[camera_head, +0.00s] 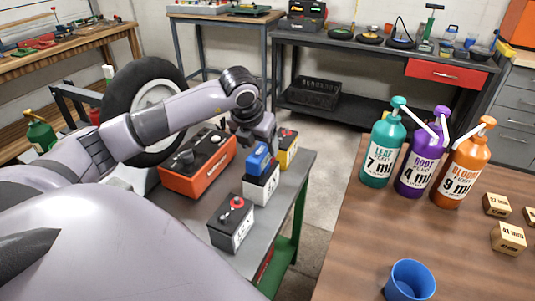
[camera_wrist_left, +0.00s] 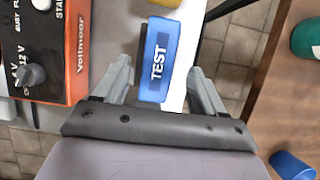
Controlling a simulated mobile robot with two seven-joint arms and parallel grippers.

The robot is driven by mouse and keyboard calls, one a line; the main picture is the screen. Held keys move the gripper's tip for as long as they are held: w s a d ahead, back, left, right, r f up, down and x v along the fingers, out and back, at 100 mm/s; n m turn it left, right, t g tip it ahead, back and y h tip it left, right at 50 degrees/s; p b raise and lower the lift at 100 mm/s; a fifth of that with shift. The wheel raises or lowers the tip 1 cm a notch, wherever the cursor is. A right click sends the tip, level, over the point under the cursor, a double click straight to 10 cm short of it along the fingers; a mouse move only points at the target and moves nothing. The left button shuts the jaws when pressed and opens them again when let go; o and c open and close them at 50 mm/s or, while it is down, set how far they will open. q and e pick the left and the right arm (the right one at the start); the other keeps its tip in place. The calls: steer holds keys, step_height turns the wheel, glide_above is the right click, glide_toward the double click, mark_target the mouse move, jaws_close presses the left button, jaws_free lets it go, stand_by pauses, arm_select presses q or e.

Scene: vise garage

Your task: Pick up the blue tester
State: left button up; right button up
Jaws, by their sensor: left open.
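The blue tester (camera_head: 259,158), marked TEST in the left wrist view (camera_wrist_left: 158,62), rests on top of a white battery (camera_head: 261,187) on the grey cart. My left gripper (camera_head: 257,140) is just above the tester, pointing down. In the left wrist view the open fingers (camera_wrist_left: 161,74) stand on either side of the tester's near end, with gaps showing beside it. Nothing is held. The gripper hides part of the tester's top in the head view. My right gripper is not in view.
An orange charger box (camera_head: 198,163) stands left of the tester. A dark battery (camera_head: 231,222) is in front, and a yellow battery (camera_head: 286,150) is behind. A wooden table (camera_head: 375,235) at right holds pump bottles (camera_head: 420,165), small blocks and a blue cup (camera_head: 410,281).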

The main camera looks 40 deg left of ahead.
arm_select(q)
steer(key=shift+w+f, duration=0.1)
steer(key=shift+f, duration=0.45)
steer(key=x, duration=0.5)
steer(key=shift+a+p, duration=0.15)
steer(key=shift+p, duration=0.2)
steer(key=shift+c, duration=0.3)
steer(key=c, duration=1.2)
steer(key=shift+r, duration=0.1)
step_height(320, 180, up, 19)
step_height(320, 180, up, 7)
steer(key=p, duration=0.6)
glide_above(261, 150)
steer(key=shift+w+a, duration=0.15)
steer(key=shift+w, duration=0.2)
